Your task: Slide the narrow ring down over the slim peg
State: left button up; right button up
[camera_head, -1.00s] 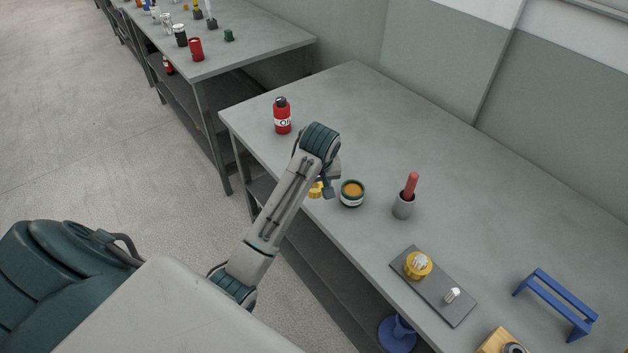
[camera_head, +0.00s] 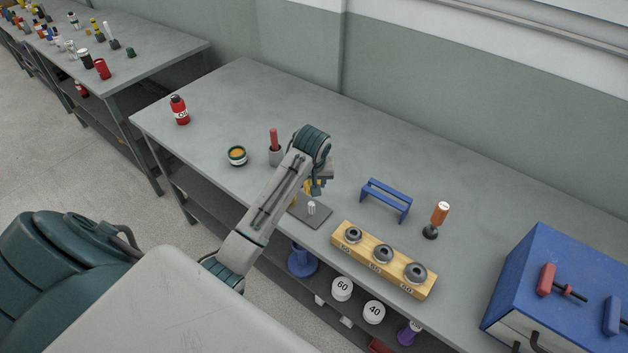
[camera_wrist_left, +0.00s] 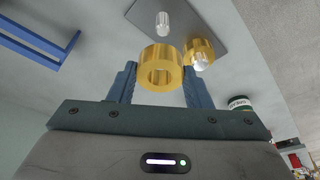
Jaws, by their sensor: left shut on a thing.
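My left gripper (camera_wrist_left: 160,80) is shut on a yellow ring (camera_wrist_left: 143,68), whose open hole faces the wrist camera. In the head view my left gripper (camera_head: 317,188) is above the far side of a dark grey plate (camera_head: 322,218). The bare pale slim peg (camera_head: 311,208) stands upright on this plate; it also shows in the left wrist view (camera_wrist_left: 163,24), apart from the held ring. A second yellow ring (camera_wrist_left: 193,50) sits around the other, thicker peg (camera_wrist_left: 200,62). My arm partly hides the plate in the head view. My right gripper is not in view.
A blue stand (camera_head: 386,198) and a wooden block with several grey rings (camera_head: 382,262) are right of the plate. A grey cup with a red handle (camera_head: 275,154) and a tin (camera_head: 237,156) are left. The bench's back strip is clear.

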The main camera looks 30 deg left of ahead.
pick_arm(q)
jog(key=shift+b+x, duration=0.3)
jog(key=shift+x, duration=0.7)
jog(key=shift+s+f+b, duration=0.1)
jog(key=shift+f+b, duration=0.2)
jog(key=shift+f, duration=0.7)
jog(key=shift+f+b, duration=0.3)
jog(key=shift+f, duration=0.85)
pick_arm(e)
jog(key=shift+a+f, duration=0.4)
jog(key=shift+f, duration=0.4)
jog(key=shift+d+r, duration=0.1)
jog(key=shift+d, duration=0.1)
